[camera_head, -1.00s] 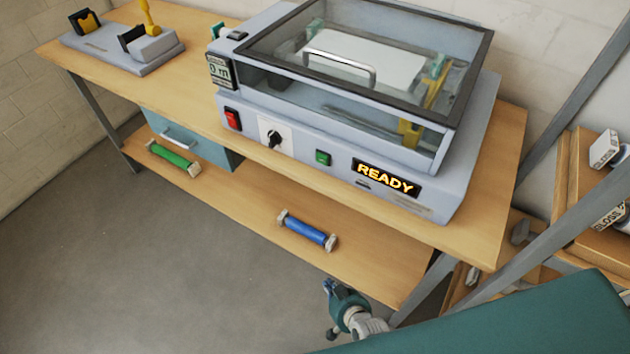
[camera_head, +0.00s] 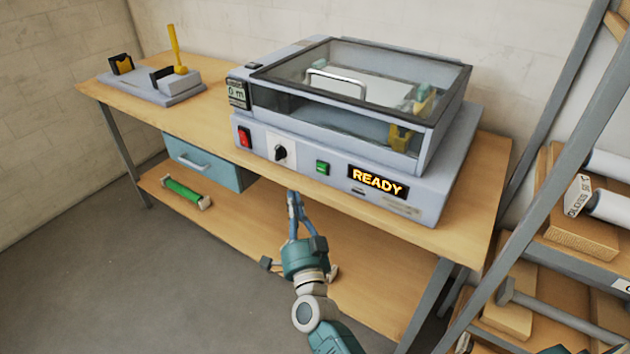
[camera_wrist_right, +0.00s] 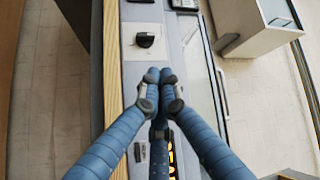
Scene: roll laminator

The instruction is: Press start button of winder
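The grey laminating machine (camera_head: 290,138) stands on the wooden bench with its clear lid down. Its front has a red switch (camera_head: 244,137), a black knob (camera_head: 281,153), a green button (camera_head: 322,168) and a lit display (camera_head: 377,182) reading READY. A smaller grey unit (camera_head: 150,88) with a yellow upright lever is at the bench's far left; I see no button on it. My right gripper (camera_head: 294,196) is shut and empty, below the front panel between knob and button. In the wrist view its fingertips (camera_wrist_right: 161,88) are together beside the knob (camera_wrist_right: 145,40); the green button is hidden there. My left gripper is out of view.
A blue drawer unit (camera_head: 205,163) hangs under the bench. A green roll (camera_head: 187,194) lies on the lower shelf (camera_head: 370,292); another roll is mostly hidden behind my right gripper. A rack with boxes (camera_head: 575,205) and white rolls stands at the right. Floor at the left is clear.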

